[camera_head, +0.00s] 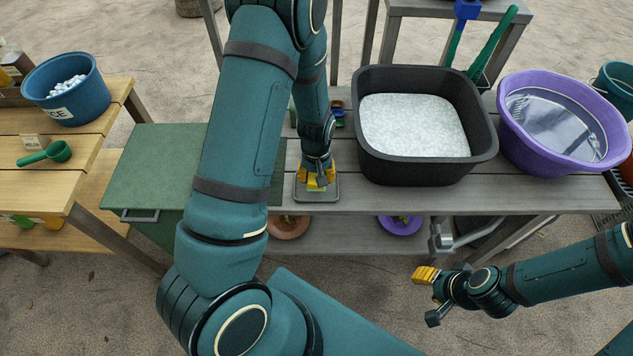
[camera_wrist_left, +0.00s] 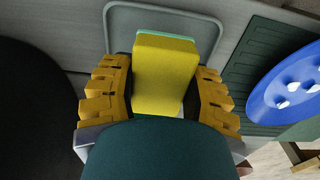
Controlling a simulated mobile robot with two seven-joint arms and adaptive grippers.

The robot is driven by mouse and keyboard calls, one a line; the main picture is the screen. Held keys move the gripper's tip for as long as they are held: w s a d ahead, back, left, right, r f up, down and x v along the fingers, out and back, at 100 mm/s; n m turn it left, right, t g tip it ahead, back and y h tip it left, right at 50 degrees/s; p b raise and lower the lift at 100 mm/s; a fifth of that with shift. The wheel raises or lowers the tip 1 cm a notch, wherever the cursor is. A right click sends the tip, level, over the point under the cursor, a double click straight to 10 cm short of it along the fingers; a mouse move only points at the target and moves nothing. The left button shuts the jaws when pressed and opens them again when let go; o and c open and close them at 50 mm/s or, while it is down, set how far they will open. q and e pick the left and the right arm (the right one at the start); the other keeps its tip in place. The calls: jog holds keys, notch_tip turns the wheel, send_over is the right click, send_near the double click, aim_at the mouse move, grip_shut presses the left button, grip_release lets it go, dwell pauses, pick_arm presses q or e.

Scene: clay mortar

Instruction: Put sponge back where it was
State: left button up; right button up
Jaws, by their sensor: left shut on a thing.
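The sponge (camera_wrist_left: 166,72) is a yellow block with a pale green layer, seen between the fingers in the left wrist view. My left gripper (camera_head: 317,179) is shut on the sponge, with one yellow finger on each side. In the head view the gripper and sponge are over a small grey tray (camera_head: 318,195) on the grey bench; the tray's rim also shows behind the sponge in the left wrist view (camera_wrist_left: 168,6). I cannot tell whether the sponge touches the tray. My right gripper (camera_head: 432,296) is open and empty, in front of the bench at the right.
A black tub (camera_head: 427,170) of white granules stands right of the tray, with a purple basin (camera_head: 562,160) of water beyond. A dark green ribbed mat (camera_head: 277,172) lies left of the tray. A blue bucket (camera_head: 82,104) stands on the left wooden table. Small coloured items (camera_head: 338,113) lie behind the gripper.

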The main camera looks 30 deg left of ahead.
pick_arm(q)
jog(key=shift+f+b, duration=0.3)
jog(key=shift+f, duration=1.3)
jog(key=shift+f, duration=0.1)
jog(key=o, duration=1.2)
